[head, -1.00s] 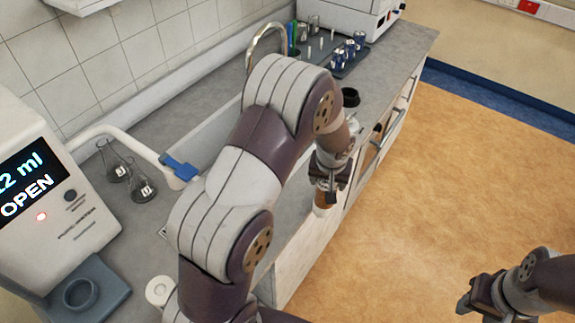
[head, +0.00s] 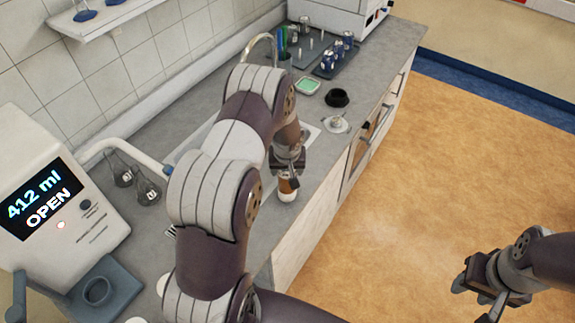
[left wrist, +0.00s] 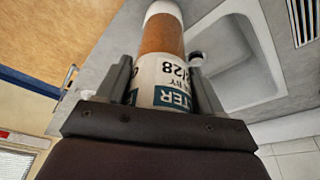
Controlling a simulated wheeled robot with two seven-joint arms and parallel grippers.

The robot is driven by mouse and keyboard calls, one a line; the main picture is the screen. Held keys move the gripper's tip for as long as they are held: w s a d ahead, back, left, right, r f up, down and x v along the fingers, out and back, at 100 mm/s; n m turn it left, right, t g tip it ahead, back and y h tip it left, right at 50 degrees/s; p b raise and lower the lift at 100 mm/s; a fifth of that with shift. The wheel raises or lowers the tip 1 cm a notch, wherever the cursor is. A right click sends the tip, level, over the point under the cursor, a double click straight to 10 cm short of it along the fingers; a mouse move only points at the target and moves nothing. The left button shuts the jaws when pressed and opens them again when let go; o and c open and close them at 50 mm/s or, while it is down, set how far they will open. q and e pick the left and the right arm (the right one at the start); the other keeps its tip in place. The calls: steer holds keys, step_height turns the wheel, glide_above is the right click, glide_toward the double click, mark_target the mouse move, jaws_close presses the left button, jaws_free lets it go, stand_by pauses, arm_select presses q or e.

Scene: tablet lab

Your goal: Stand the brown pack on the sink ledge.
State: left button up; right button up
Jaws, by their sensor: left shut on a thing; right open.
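The brown pack (head: 287,187) is a cylinder with a brown band, a white end and a printed label. My left gripper (head: 288,174) is shut on it over the front part of the counter, beside the sink. In the left wrist view the pack (left wrist: 162,38) lies between the two fingers (left wrist: 160,85), label end nearest the palm. The sink (left wrist: 232,62) shows there beside the pack, with the grey ledge around it; in the head view my left arm covers most of it. I cannot tell whether the pack touches the ledge. My right gripper (head: 480,292) is open and empty over the floor.
A black ring-shaped item (head: 337,97), a white dish (head: 336,124) and a green-lidded box (head: 307,85) stand on the counter beyond the gripper. A dispenser (head: 55,200) reading "412 ml OPEN" and flasks (head: 146,190) are at left. A rack of vials (head: 335,58) is farther back.

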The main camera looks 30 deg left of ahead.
arm_select(q)
steer(key=shift+w+a+f, duration=0.15)
steer(key=shift+a+f, duration=0.2)
steer(key=shift+f, duration=0.2)
steer(key=o, duration=1.4)
steer(key=shift+d+r, duration=0.15)
steer(key=shift+d, duration=0.1)
